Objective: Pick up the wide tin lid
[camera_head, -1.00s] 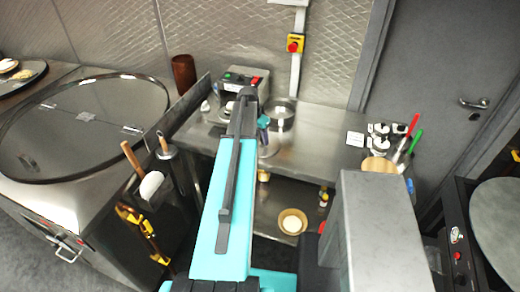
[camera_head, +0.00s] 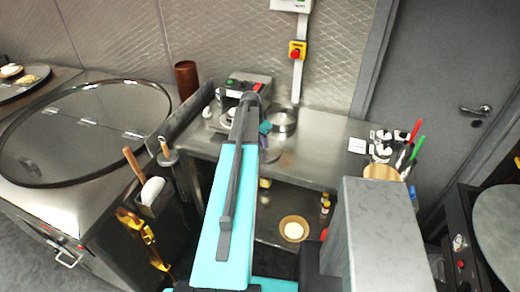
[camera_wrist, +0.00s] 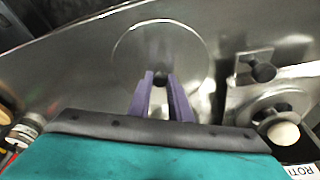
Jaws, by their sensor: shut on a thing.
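The wide tin lid (camera_wrist: 185,40) is a broad, shiny, round metal disc with a small dark knob in its middle, seen in the wrist view. My gripper (camera_wrist: 161,80) has purple fingers, shut on the lid's knob. In the head view my arm hides most of the lid, and only part of my gripper (camera_head: 265,140) shows beyond the arm's end. I cannot tell whether the lid touches the steel counter (camera_head: 325,140) or is just clear of it.
A round metal pan (camera_head: 283,120) stands close behind my gripper, next to a grey machine (camera_head: 245,85). White-topped jars (camera_head: 380,145) and red- and green-handled tools (camera_head: 415,135) stand at the counter's right. A bowl (camera_head: 294,229) sits on the shelf below.

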